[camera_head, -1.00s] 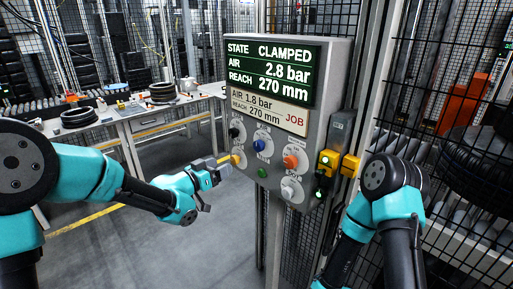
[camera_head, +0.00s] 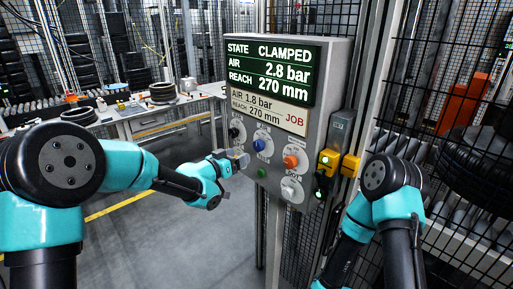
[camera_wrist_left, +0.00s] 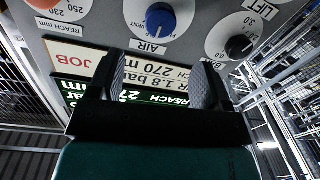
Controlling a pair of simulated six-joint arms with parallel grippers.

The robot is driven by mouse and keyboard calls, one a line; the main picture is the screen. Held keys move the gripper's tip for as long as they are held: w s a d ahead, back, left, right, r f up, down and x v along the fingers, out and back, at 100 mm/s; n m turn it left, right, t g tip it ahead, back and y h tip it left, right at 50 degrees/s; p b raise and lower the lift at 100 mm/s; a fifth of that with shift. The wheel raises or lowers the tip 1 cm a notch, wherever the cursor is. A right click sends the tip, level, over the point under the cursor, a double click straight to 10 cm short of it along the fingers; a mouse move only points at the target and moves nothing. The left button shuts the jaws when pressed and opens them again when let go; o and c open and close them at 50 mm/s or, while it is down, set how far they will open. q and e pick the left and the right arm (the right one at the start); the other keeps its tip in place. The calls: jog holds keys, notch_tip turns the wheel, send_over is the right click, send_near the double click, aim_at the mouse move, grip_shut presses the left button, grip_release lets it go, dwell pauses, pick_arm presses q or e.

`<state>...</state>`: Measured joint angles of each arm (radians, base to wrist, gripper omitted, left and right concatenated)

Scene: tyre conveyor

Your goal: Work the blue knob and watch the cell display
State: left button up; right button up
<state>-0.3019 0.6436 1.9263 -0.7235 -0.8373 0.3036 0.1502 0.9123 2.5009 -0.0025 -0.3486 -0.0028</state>
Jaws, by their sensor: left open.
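The blue knob (camera_head: 259,145) sits on a pale dial on the grey control panel. In the left wrist view the blue knob (camera_wrist_left: 160,19) appears upside down, above the label AIR. The cell display (camera_head: 270,72) reads STATE CLAMPED, AIR 2.8 bar, REACH 270 mm. The JOB card (camera_head: 268,113) below it reads AIR 1.8 bar, REACH 270 mm. My left gripper (camera_head: 238,160) is in front of the panel, left of and slightly below the blue knob. Its fingers (camera_wrist_left: 161,84) are apart and empty, with the knob beyond them. My right gripper is out of the picture.
A black knob (camera_head: 237,131) is left of the blue one. An orange knob (camera_head: 291,161), a green button (camera_head: 262,173) and a white knob (camera_head: 290,191) are lower. A yellow switch box (camera_head: 329,160) is at the panel's right. Mesh fencing stands behind.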

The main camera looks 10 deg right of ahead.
aim_at(257, 146)
pick_arm(q)
jog(key=x, duration=1)
jog(key=shift+a, duration=0.1)
jog(key=c, duration=0.9)
